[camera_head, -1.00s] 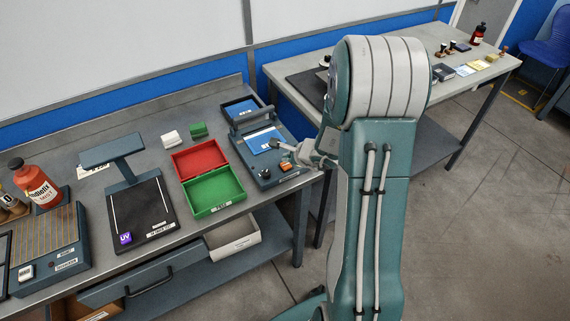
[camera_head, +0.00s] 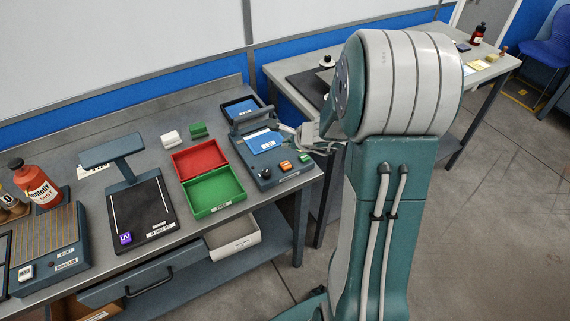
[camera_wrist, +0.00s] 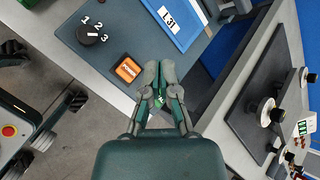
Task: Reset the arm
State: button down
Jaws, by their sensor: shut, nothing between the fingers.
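My gripper (camera_wrist: 159,72) is shut and empty in the wrist view, with its fingertips together over the front edge of a dark device, beside its orange button (camera_wrist: 127,69). A bit of green shows between the finger links. In the head view my gripper (camera_head: 308,134) is partly seen at the device's right side, and my own arm hides some of it. The dark device (camera_head: 255,182) carries a blue card (camera_head: 264,141), a black knob (camera_head: 265,173) and an orange button (camera_head: 286,165). The knob also shows in the wrist view (camera_wrist: 90,36), by the numbers 1, 2 and 3.
A red tray (camera_head: 199,160) and a green tray (camera_head: 214,192) sit left of the device. A UV stand (camera_head: 145,215) and a red-brown bottle (camera_head: 38,187) are farther left. A second table (camera_head: 440,50) stands behind my arm. Open floor (camera_head: 510,180) lies at the right.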

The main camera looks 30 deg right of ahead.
dwell(0.4)
jog(key=s+a+r+n+g+y, duration=0.2)
jog(key=s+a+r+n, duration=0.8)
jog(key=a+r+n, duration=0.4)
jog(key=s+r+n+g+h, duration=0.1)
jog(key=s+r+n+h, duration=0.2)
jog(key=s+n, duration=0.7)
jog(key=s+h, duration=0.1)
jog(key=s, duration=0.4)
jog(key=shift+a, duration=0.4)
